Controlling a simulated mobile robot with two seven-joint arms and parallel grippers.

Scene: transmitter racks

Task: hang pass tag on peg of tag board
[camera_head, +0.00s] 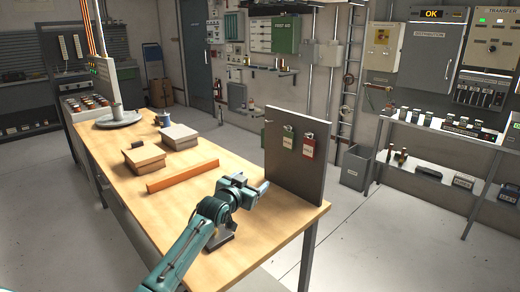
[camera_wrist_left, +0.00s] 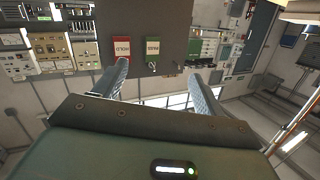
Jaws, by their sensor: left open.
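The tag board (camera_head: 292,178) is a dark grey upright panel at the right end of the wooden table. A green tag (camera_head: 288,138), which reads as the pass tag, and a red tag (camera_head: 309,147) hang near its top. In the left wrist view the green tag (camera_wrist_left: 152,46) and the red tag (camera_wrist_left: 121,48) show upside down against the board (camera_wrist_left: 165,14). My left gripper (camera_head: 262,190) is in front of the board, below the tags. Its fingers (camera_wrist_left: 158,68) are apart with nothing between them. The pegs are too small to make out. My right gripper is out of view.
An orange bar (camera_head: 183,176) lies across the table (camera_head: 130,205).

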